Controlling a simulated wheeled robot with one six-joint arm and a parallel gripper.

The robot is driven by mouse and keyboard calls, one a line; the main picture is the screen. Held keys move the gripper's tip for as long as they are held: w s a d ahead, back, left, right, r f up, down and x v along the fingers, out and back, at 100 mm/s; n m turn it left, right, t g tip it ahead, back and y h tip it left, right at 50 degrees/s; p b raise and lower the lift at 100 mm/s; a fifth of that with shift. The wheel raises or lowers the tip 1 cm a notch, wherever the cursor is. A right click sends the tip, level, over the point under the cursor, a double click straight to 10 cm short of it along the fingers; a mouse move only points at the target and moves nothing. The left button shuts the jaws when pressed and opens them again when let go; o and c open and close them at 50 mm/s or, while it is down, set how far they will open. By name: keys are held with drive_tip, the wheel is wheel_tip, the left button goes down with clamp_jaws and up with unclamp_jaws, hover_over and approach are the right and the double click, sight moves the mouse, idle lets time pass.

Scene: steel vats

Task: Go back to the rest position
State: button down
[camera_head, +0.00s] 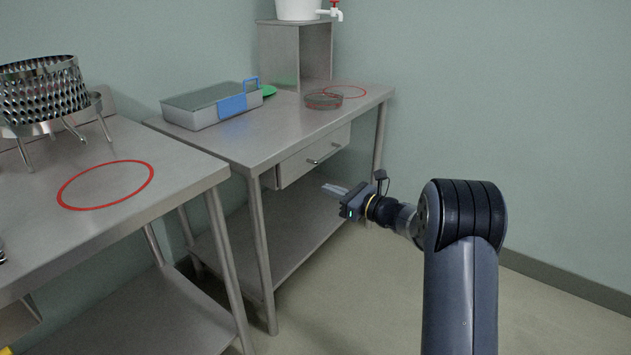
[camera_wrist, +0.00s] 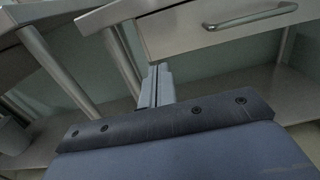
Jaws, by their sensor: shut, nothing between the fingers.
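My gripper (camera_head: 330,189) is in the middle of the head view, in front of the right steel table (camera_head: 262,148) and below its top. Its fingers point left toward the space under the table. In the wrist view the fingers (camera_wrist: 157,82) are together with nothing between them. The drawer (camera_wrist: 220,25) with its bar handle is ahead at the top of the wrist view. The drawer is shut in the head view.
A grey container with a blue clip (camera_head: 205,108), a round glass dish (camera_head: 323,100) and a box stand (camera_head: 297,55) are on the right table. A perforated steel basket (camera_head: 42,95) stands on the left table (camera_head: 150,170). Open floor (camera_head: 390,300) lies around my arm.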

sight(289, 173)
drive_tip(key=shift+v, duration=0.95)
drive_tip(key=b+x, duration=0.2)
drive_tip(key=x, duration=1.1)
drive_tip(key=shift+w+a, duration=0.25)
drive_tip(key=shift+a, duration=0.1)
drive_tip(key=shift+r, duration=0.1)
